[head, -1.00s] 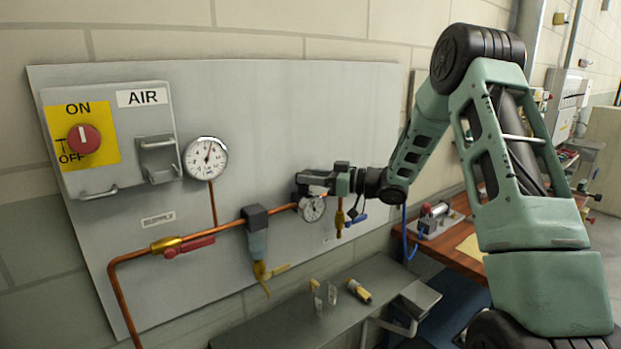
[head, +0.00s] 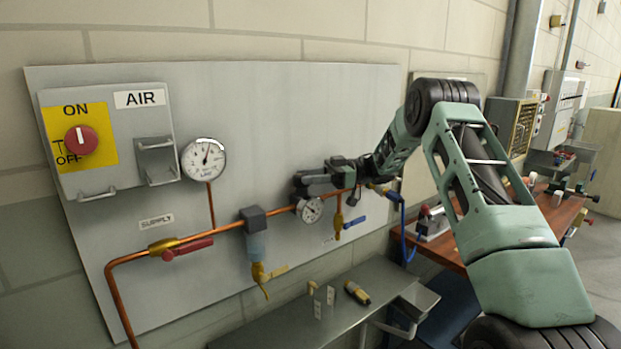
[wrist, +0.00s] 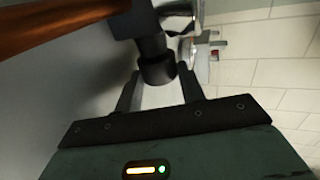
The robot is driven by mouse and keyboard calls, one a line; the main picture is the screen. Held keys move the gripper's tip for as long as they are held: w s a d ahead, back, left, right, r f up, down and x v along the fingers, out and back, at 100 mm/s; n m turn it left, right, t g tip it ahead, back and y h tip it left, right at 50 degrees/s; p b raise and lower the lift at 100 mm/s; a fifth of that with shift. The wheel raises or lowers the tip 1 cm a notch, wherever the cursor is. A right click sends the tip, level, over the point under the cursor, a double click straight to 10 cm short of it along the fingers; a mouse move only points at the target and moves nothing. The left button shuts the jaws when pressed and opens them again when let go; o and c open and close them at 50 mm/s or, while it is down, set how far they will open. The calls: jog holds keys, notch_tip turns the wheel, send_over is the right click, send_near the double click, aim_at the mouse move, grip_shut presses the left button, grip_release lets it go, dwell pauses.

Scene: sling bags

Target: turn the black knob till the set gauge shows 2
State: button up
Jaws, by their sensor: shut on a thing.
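The black knob (wrist: 157,68) is between the two fingers of my gripper (wrist: 160,84) in the wrist view, and the gripper is shut on it. In the head view my gripper (head: 318,181) reaches in from the right to the copper pipe, and its body covers most of the knob. The set gauge (head: 310,210), a small round white dial, hangs just below the gripper. Its dial is too small for me to read the needle against the numbers.
A larger gauge (head: 204,159) is on the panel to the left. The red switch (head: 81,140) sits on the AIR box. A red-handled valve (head: 188,249), a filter (head: 256,235) and a blue-handled valve (head: 354,222) line the pipe. A grey shelf (head: 280,322) runs below.

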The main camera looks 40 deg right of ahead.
jog(key=shift+r, duration=0.15)
jog(key=o, duration=1)
jog(key=shift+r+t, duration=0.1)
jog(key=shift+t, duration=0.2)
jog(key=m+t+h, duration=0.2)
jog(key=t, duration=0.1)
jog(key=m+t+h, duration=0.1)
jog(key=m+t, duration=0.1)
jog(key=shift+s+a, duration=0.15)
jog(key=shift+s, duration=0.2)
jog(key=m+t+h, duration=0.1)
jog(key=h, duration=0.1)
jog(key=m+t+h, duration=0.2)
jog(key=a+m+t+h, duration=0.1)
jog(key=m+h, duration=0.1)
jog(key=shift+s+f+t, duration=0.2)
jog(key=shift+s+t, duration=0.15)
jog(key=shift+t, duration=0.05)
jog(key=m+h, duration=0.1)
jog(key=h, duration=0.1)
jog(key=m+t+h+p, duration=0.1)
jog(key=h, duration=0.1)
jog(key=m+h, duration=0.1)
jog(key=shift+a+r+m+t+h, duration=0.15)
jog(key=shift+a+m+t+h, duration=0.15)
jog(key=shift+a+m+h, duration=0.1)
jog(key=shift+a+m+h+p, duration=0.2)
jog(key=shift+m+h+p, duration=1.1)
jog(key=shift+h, duration=0.7)
jog(key=shift+h, duration=0.4)
